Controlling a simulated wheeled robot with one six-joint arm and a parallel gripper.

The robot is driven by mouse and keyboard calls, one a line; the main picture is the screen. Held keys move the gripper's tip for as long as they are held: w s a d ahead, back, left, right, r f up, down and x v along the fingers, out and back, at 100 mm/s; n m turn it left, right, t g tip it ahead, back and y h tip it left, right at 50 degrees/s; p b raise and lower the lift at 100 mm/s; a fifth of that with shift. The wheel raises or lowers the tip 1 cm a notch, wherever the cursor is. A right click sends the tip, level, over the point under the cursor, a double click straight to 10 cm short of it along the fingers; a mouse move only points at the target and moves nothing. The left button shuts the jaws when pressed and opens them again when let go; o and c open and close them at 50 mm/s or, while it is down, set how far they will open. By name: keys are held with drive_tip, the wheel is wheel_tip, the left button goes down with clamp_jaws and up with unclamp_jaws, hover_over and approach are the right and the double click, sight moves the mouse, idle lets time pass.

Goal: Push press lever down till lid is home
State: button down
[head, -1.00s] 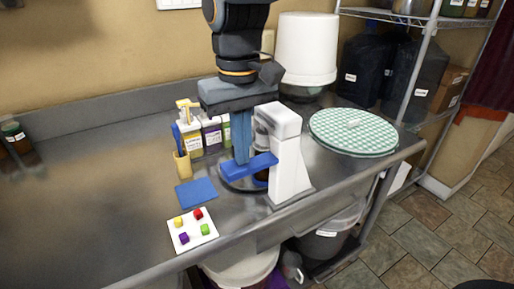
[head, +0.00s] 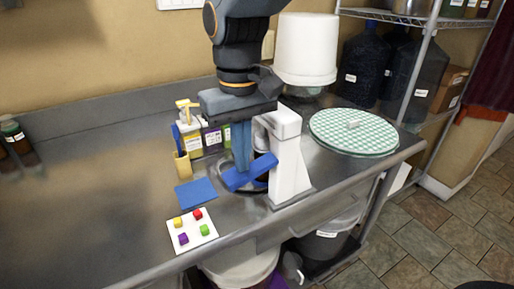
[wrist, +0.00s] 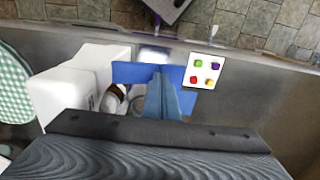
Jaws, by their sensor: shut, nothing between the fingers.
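The white press (head: 290,170) stands upright near the counter's front edge. Its blue lever (head: 263,167) sticks out to the left and slopes down toward its free end. My gripper (head: 241,170) is shut and empty, pointing down, with its fingertips at the lever's free part, seemingly touching it. In the wrist view my gripper (wrist: 163,105) overlaps the blue lever (wrist: 130,72). A jar with brown contents (wrist: 113,98) stands beside the press column, partly hidden by the lever and fingers. I cannot make out how its lid sits.
A blue mat (head: 196,192) and a white card with coloured cubes (head: 192,231) lie to the left. A green checked round cloth (head: 353,132) and a white bucket (head: 306,48) are to the right.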

idle(0.4)
wheel_tip(320, 180, up, 7)
drive_tip(key=p, duration=0.7)
idle(0.7)
drive_tip(key=shift+r, duration=0.1)
wheel_tip(320, 180, up, 7)
drive_tip(key=p, duration=0.6)
drive_tip(key=shift+p, duration=0.3)
drive_tip(key=shift+d+f, duration=0.1)
drive_tip(key=shift+f, duration=0.1)
